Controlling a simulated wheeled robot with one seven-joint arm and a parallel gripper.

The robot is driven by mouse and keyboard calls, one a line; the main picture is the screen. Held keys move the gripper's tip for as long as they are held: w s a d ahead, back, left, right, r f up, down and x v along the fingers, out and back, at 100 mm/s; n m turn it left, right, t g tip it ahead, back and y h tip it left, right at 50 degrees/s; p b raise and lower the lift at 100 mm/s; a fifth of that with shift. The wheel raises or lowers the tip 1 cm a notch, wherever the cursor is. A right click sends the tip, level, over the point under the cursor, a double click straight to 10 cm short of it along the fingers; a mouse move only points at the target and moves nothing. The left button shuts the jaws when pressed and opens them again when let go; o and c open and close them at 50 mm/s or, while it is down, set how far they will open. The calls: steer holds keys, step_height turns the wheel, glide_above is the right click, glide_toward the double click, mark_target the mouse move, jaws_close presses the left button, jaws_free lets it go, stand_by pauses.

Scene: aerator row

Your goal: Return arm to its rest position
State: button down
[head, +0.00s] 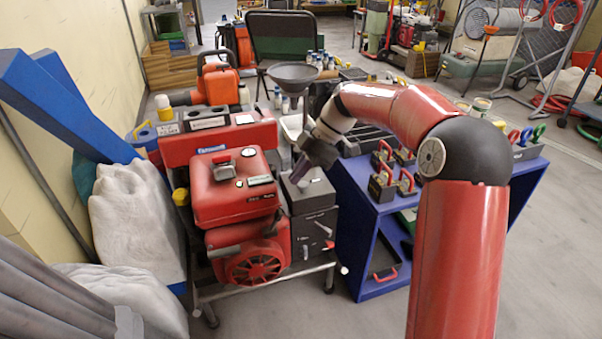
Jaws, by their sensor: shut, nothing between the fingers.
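My red arm rises from the bottom right of the head view, bends at a dark elbow, and reaches left over the blue table. My gripper (301,169) is at the end of the arm, pointing down above the dark grey box (312,196) beside the red engine machine (232,187). The gripper is small in the picture and seen from behind; its fingers look closed with nothing visible between them. I cannot tell whether the fingertips touch the box.
The blue table (352,225) holds several padlock-like items (381,185) near my forearm. A dark funnel (293,72) stands behind the gripper. White sacks (134,222) and blue beams (62,105) stand at left. Open floor (560,250) lies at right.

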steer(key=s+d+r+m+t+h, duration=0.25)
steer(key=s+m, duration=0.35)
steer(key=s, duration=0.3)
steer(key=s+d+r+m+t+h, duration=0.2)
steer(key=s+d+r+m+h, duration=0.15)
steer(key=s+m, duration=0.35)
steer(key=s+d+f+m+t, duration=0.1)
steer(key=s+d+m, duration=0.2)
steer(key=s, duration=0.4)
steer(key=s+d+f+m+t, duration=0.1)
steer(key=s+d+m+t, duration=0.1)
steer(key=s+d+m, duration=0.2)
steer(key=s+m, duration=0.1)
steer(key=s, duration=0.2)
steer(key=shift+s+d+f+h, duration=0.15)
steer(key=shift+s+f+h, duration=0.05)
steer(key=shift+f+h, duration=0.2)
